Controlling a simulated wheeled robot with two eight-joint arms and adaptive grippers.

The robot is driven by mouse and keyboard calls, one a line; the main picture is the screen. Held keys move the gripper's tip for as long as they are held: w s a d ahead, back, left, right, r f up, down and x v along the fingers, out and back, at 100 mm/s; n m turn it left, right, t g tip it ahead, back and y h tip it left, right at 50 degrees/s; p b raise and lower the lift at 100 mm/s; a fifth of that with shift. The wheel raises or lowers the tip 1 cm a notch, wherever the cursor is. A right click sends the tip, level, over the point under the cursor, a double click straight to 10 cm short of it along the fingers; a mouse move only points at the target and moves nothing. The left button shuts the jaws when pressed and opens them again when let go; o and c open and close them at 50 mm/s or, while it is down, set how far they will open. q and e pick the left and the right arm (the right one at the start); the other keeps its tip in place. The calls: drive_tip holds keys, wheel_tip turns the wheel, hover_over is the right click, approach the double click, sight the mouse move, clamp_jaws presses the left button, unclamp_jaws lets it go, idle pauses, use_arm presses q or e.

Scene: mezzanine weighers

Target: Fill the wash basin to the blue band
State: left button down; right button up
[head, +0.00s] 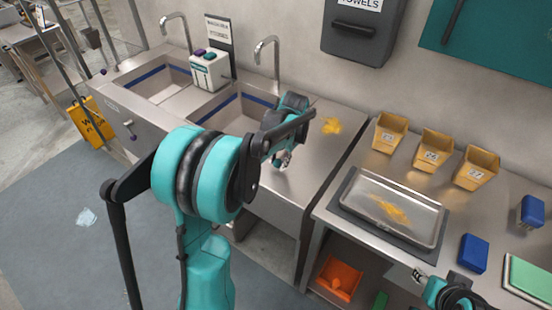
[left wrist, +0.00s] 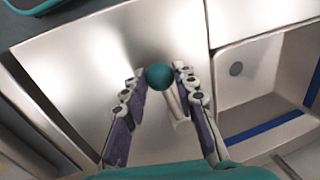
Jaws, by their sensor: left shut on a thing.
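Two steel wash basins sit in one counter, the left basin (head: 150,92) and the right basin (head: 222,121), each with a blue band inside. The right basin also shows in the left wrist view (left wrist: 258,85), with its drain bare and a blue band (left wrist: 265,128). I see no water in it. A curved tap (head: 270,55) stands behind it. My left gripper (head: 284,158) is at the counter's front, right of that basin. In the left wrist view its fingers are shut on a teal ball knob (left wrist: 160,77) with a pale stem. My right gripper (head: 419,275) is at the bottom right, its jaws unclear.
A white box with buttons (head: 210,72) stands between the taps. Yellow powder (head: 331,126) lies on the counter. To the right are a steel tray (head: 428,232) with yellow powder, yellow bins (head: 433,151) and a blue block (head: 473,254). A yellow floor sign (head: 88,122) stands left.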

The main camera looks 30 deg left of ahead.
use_arm(q)
drive_tip(key=d+n, duration=0.1)
drive_tip(key=d+n+p, duration=0.1)
drive_tip(key=n, duration=0.1)
drive_tip(key=shift+w+d+n+g, duration=0.3)
drive_tip(key=shift+w+d+g, duration=0.05)
drive_tip(key=shift+g, duration=0.05)
drive_tip(key=d+n, duration=0.1)
drive_tip(key=w+n+p, duration=0.1)
drive_tip(key=shift+d+n, duration=0.35)
drive_tip(key=shift+n, duration=0.05)
drive_tip(key=w+d+n+g, duration=0.1)
drive_tip(key=n, duration=0.1)
drive_tip(key=shift+w+d+n+p, duration=0.2)
drive_tip(key=shift+n+p, duration=0.1)
drive_tip(key=shift+w+d+n+h+p, duration=0.3)
drive_tip(key=shift+w+n, duration=0.3)
drive_tip(key=shift+n, duration=0.3)
drive_tip(key=shift+w+d+n+h+p, duration=0.1)
drive_tip(key=shift+w+d+n+h, duration=0.1)
drive_tip(key=shift+w+d+n, duration=0.5)
drive_tip(key=shift+s+a, duration=0.1)
drive_tip(key=shift+a, duration=0.2)
drive_tip(key=c, duration=1.2)
unclamp_jaws()
